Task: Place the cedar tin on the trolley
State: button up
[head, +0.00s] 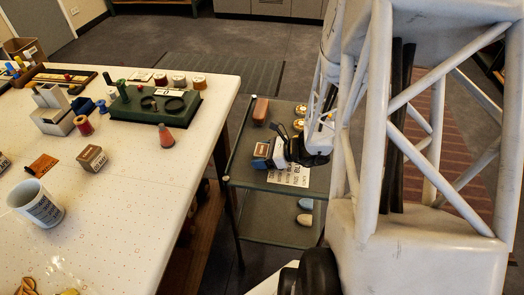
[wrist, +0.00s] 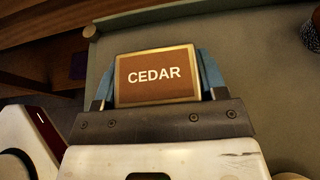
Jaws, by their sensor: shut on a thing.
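The cedar tin (wrist: 155,75) shows in the wrist view with a brown label reading CEDAR and a pale gold rim. It sits between the two blue fingers of my gripper (wrist: 156,80), which is shut on it. In the head view my gripper (head: 268,152) is low over the trolley (head: 246,180), near the left part of its top shelf. The trolley is dark green-grey and also fills the background of the wrist view (wrist: 240,55). I cannot tell whether the tin touches the shelf.
A reddish-brown object (head: 260,109) and round yellowish tins (head: 299,124) stand at the trolley's far side. A printed sheet (head: 290,176) lies near my gripper. The white table (head: 130,215) on the left holds a mug (head: 38,205), spools and a green tray.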

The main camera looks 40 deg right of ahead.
jog(key=shift+f, duration=0.5)
jog(key=shift+s+f, duration=0.15)
jog(key=shift+f, duration=0.25)
jog(key=o, duration=0.9)
jog(key=shift+o, duration=0.2)
jog(key=shift+r, duration=0.55)
jog(key=shift+s+d+r, duration=0.4)
jog(key=shift+d+r, duration=0.15)
jog(key=shift+d, duration=0.1)
jog(key=shift+v, duration=5.15)
jog(key=shift+r, duration=0.15)
